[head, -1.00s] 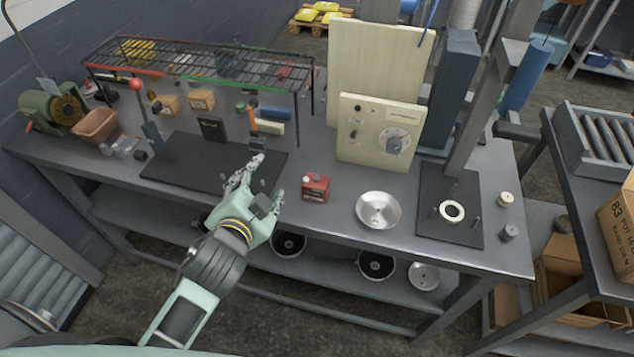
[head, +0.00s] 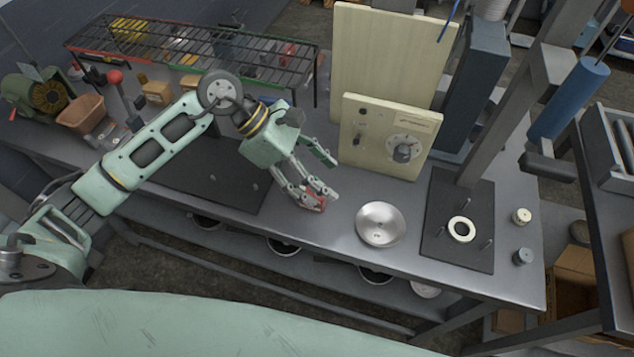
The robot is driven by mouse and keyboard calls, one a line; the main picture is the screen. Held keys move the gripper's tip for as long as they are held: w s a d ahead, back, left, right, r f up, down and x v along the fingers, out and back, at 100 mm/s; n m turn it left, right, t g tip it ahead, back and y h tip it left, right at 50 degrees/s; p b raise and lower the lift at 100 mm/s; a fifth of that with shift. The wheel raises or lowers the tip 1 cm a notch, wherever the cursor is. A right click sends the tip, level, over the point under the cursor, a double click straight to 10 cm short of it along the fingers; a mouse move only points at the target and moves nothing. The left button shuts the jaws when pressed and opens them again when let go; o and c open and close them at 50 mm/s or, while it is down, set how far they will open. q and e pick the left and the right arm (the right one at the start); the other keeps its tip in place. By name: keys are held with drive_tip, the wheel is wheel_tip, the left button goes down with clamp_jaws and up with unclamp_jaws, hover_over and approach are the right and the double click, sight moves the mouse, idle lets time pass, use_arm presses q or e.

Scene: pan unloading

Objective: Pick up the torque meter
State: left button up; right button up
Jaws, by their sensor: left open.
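A small red box-shaped device (head: 315,204), which I take to be the torque meter, sits on the grey workbench near its front edge. It is mostly hidden behind my left gripper's fingers, and only part of its red body shows. My left gripper (head: 325,182) is open, with its fingers pointing down and right at the red device. I cannot tell whether they touch it. My right gripper is not in view.
A shiny metal bowl (head: 380,223) stands just right of the red device. A cream panel with a dial (head: 388,137) stands behind. A dark plate with a white ring (head: 461,229) lies farther right. A wire rack (head: 200,47) covers the back left.

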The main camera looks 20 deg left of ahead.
sight(310, 191)
use_arm(q)
drive_tip(key=a+f+y, duration=0.2)
drive_tip(key=a, duration=0.1)
drive_tip(key=w+a+f, duration=0.1)
drive_tip(key=a, duration=0.1)
drive_tip(key=shift+a+m+g+y+p, duration=0.15)
drive_tip(key=shift+m+g+y+p, duration=0.25)
drive_tip(key=p+x, duration=0.2)
drive_tip(key=x, duration=0.1)
drive_tip(key=p+x, duration=0.1)
drive_tip(key=x, duration=0.1)
drive_tip(key=shift+w+d+f, duration=0.15)
drive_tip(key=shift+w+d, duration=0.1)
drive_tip(key=shift+w, duration=0.1)
drive_tip(key=shift+d+f, duration=0.2)
drive_tip(key=shift+f, duration=0.35)
drive_tip(key=c, duration=1.5)
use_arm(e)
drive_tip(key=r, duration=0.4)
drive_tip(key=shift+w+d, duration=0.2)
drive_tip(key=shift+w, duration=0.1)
